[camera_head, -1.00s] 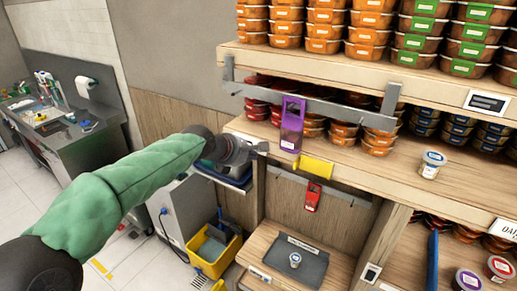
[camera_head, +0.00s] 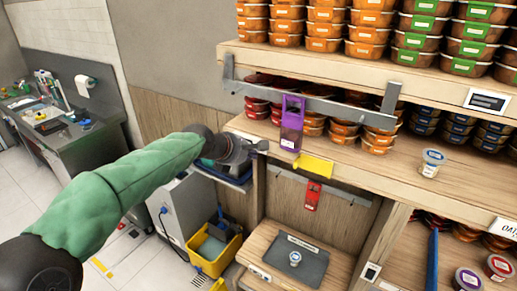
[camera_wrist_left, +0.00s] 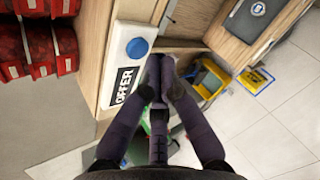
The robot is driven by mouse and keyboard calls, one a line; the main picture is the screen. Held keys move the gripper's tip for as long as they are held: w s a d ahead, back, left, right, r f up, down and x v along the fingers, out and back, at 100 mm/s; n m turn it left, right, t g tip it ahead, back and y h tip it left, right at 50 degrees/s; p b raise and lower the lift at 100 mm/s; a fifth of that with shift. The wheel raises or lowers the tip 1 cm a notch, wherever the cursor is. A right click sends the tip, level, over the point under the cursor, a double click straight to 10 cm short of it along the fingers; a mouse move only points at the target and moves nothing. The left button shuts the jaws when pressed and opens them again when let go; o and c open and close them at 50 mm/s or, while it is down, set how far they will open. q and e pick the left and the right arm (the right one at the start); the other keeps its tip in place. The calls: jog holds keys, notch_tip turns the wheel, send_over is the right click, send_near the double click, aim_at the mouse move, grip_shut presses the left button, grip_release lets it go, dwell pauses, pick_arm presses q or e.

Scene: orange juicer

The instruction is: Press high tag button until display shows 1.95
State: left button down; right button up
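My left gripper (camera_head: 262,146) is at the left end of the middle shelf in the head view. In the left wrist view its two dark fingers (camera_wrist_left: 159,64) meet at the tips, shut with nothing seen between them. There a white tag with a round blue button (camera_wrist_left: 137,48) sits just left of the fingertips, on the wooden shelf edge. The tag's display (camera_wrist_left: 124,86) reads OFFER. The fingertips look beside the button; contact cannot be told. In the head view another tag (camera_head: 487,101) is on the upper shelf edge, its text too small to read. My right gripper is not in view.
A purple holder (camera_head: 292,124) and a yellow card (camera_head: 315,167) are at the middle shelf's front edge. A red tag (camera_head: 313,195) hangs below. A yellow bucket (camera_head: 216,250) stands on the floor. Stacked food tubs (camera_head: 326,30) fill the upper shelf.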

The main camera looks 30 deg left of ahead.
pick_arm(q)
jog(key=shift+w+p, duration=0.45)
jog(key=shift+w+p, duration=0.3)
jog(key=shift+w, duration=0.1)
dwell(0.9)
jog(key=shift+s, duration=0.85)
jog(key=shift+s+a+b, duration=0.15)
jog(key=shift+s+b, duration=0.7)
jog(key=shift+s, duration=1.65)
